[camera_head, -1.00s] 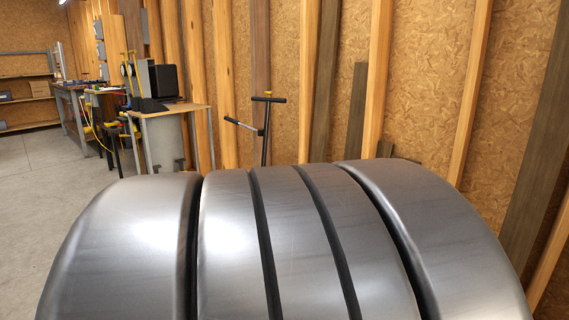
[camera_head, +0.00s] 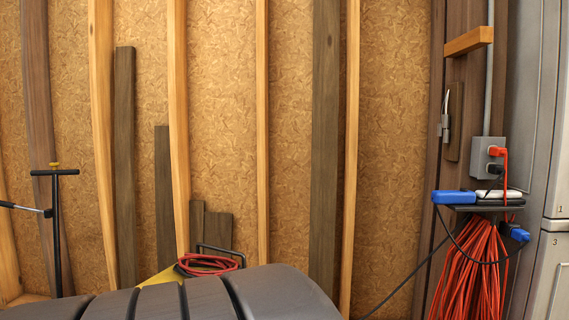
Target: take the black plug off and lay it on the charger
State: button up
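The black plug (camera_head: 495,170) sits in the lower part of a grey outlet box (camera_head: 481,158) on the wall at the right, just below an orange plug (camera_head: 497,152). On a small dark shelf (camera_head: 470,208) below the box lie a blue box (camera_head: 454,197) and a flatter pale device (camera_head: 498,194). I cannot tell which of these is the charger. A black cord hangs in a loop below the shelf. My gripper is not in view.
Coiled orange cord (camera_head: 468,265) hangs under the shelf. A grey cabinet (camera_head: 548,150) stands close at the right. A dark, grooved, curved object (camera_head: 270,295) fills the lower left, with red cable (camera_head: 209,263) behind it. A T-handled stand (camera_head: 56,220) is at far left.

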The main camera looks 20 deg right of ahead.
aim_at(493, 169)
jog(key=z, duration=1.95)
